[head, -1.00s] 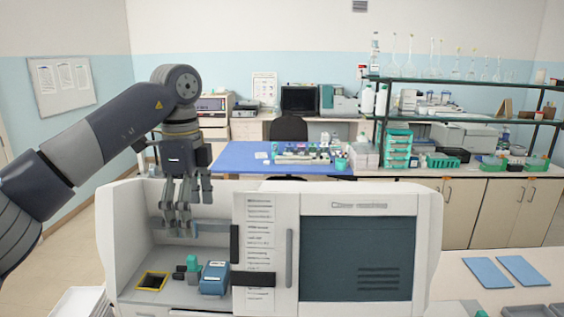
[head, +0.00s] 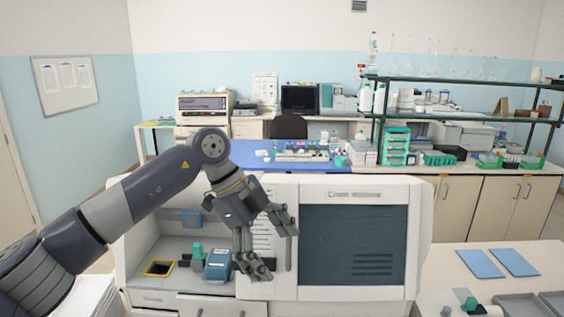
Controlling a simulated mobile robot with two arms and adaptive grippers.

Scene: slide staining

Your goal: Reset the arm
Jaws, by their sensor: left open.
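My left arm comes in from the left in the head view. Its gripper (head: 268,250) is open and empty, with fingers spread, in front of the middle of the white staining machine (head: 420,235). It covers part of the machine's printed front panel. To its left is the machine's open bay, with a blue device (head: 219,264), a small green-topped item (head: 197,252) and a yellow-edged black square (head: 159,268) on its floor. My right gripper is not in view.
Two blue pads (head: 481,263) lie on the white table at right. Grey trays (head: 522,306) and a small green-knobbed item (head: 470,304) are at the lower right. A blue-topped bench (head: 245,153) and a shelf of glassware (head: 455,82) stand behind.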

